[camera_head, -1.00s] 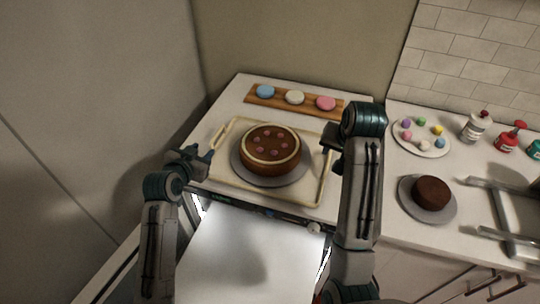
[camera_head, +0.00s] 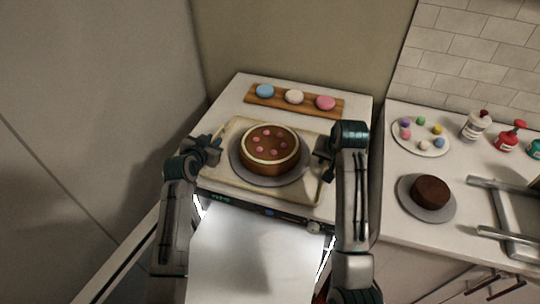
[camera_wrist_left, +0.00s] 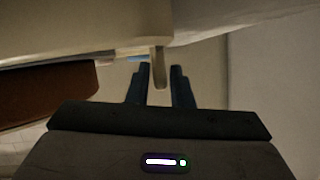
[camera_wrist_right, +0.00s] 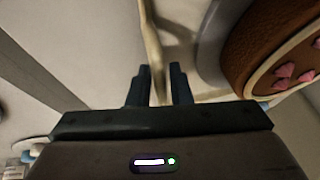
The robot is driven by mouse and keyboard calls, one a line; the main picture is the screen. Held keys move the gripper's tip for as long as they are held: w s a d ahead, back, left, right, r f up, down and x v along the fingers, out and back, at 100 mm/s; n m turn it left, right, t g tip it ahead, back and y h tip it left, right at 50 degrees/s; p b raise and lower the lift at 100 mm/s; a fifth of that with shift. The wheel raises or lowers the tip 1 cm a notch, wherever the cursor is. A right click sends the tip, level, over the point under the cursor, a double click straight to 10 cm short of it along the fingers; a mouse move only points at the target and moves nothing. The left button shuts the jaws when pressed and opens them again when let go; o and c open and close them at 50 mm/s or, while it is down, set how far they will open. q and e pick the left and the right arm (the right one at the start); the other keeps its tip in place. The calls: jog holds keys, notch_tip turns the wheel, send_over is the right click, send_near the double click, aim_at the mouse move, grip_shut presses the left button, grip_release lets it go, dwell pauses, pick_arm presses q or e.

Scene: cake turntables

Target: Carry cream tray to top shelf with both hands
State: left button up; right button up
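The cream tray (camera_head: 225,176) lies on the white counter and bears a brown cake (camera_head: 268,155) with pink toppings on a grey round plate (camera_head: 238,168). My left gripper (camera_head: 213,148) is at the tray's left side. In the left wrist view its fingers (camera_wrist_left: 160,82) stand open on either side of a cream tray handle (camera_wrist_left: 159,68), with small gaps. My right gripper (camera_head: 322,160) is at the tray's right side. In the right wrist view its fingers (camera_wrist_right: 159,82) stand open on either side of the tray's cream edge bar (camera_wrist_right: 152,45). Contact is not clear.
A wooden board (camera_head: 274,101) with three macarons lies behind the tray. On the right counter are a plate of coloured sweets (camera_head: 421,150), a small dark cake (camera_head: 430,191), bottles (camera_head: 476,126) and a metal frame (camera_head: 500,215). A wall stands close on the left.

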pick_arm(q)
grip_shut()
pick_arm(e)
grip_shut()
pick_arm(q)
jog(key=shift+r, duration=0.15)
pick_arm(e)
jog(key=shift+r, duration=0.15)
